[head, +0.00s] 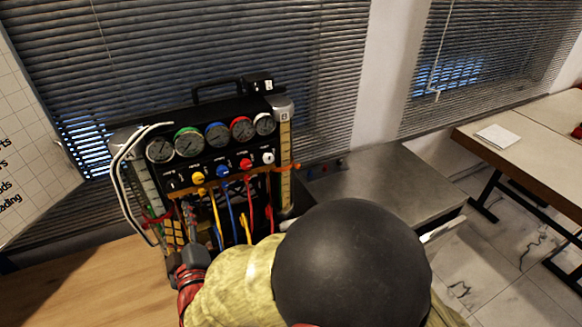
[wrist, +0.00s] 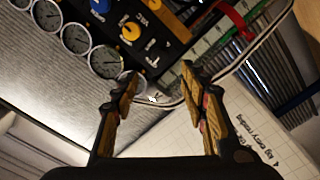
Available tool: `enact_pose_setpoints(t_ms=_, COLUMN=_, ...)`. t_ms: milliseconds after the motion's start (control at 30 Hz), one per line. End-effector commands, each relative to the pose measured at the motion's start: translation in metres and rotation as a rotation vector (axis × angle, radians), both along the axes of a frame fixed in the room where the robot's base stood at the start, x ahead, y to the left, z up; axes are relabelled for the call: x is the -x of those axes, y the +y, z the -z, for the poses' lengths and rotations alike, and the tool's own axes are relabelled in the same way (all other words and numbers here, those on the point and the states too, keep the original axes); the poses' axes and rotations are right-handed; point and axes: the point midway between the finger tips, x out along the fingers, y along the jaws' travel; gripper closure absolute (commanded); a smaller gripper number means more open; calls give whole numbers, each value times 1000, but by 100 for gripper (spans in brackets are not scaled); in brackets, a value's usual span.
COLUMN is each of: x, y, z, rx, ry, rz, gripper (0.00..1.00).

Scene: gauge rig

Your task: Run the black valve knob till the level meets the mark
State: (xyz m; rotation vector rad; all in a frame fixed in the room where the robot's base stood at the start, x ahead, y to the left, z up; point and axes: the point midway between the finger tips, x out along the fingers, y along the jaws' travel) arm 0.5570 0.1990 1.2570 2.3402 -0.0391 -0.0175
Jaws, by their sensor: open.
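The gauge rig (head: 215,115) stands on the wooden bench in the head view. A black valve knob (head: 171,186) sits at the left end of its knob row, small and dark against the panel. I cannot read the level or the mark. My gripper (wrist: 160,78) is open and empty in front of the panel, its fingers apart.
Yellow (head: 197,178), blue (head: 222,171), red (head: 246,164) and white (head: 268,157) knobs continue the row below several gauges. Pale hoses (head: 128,165) loop at the left; coloured hoses hang below. A grey cabinet (head: 375,180) stands at right.

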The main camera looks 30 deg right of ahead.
Motion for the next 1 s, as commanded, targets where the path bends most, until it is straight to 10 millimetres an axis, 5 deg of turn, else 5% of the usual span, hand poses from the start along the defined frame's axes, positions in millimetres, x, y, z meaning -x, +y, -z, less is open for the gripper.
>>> enact_pose_setpoints(t_ms=433, x=-9, y=-14, z=10, rx=-40, ry=-44, rz=30, gripper=56)
enact_pose_setpoints(t_ms=800, x=-38, y=-3, z=-7, rx=-572, ry=-38, rz=3, gripper=56)
enact_pose_setpoints(t_ms=1000, x=-44, y=-2, z=-2, rx=-649, ry=-23, rz=2, gripper=56)
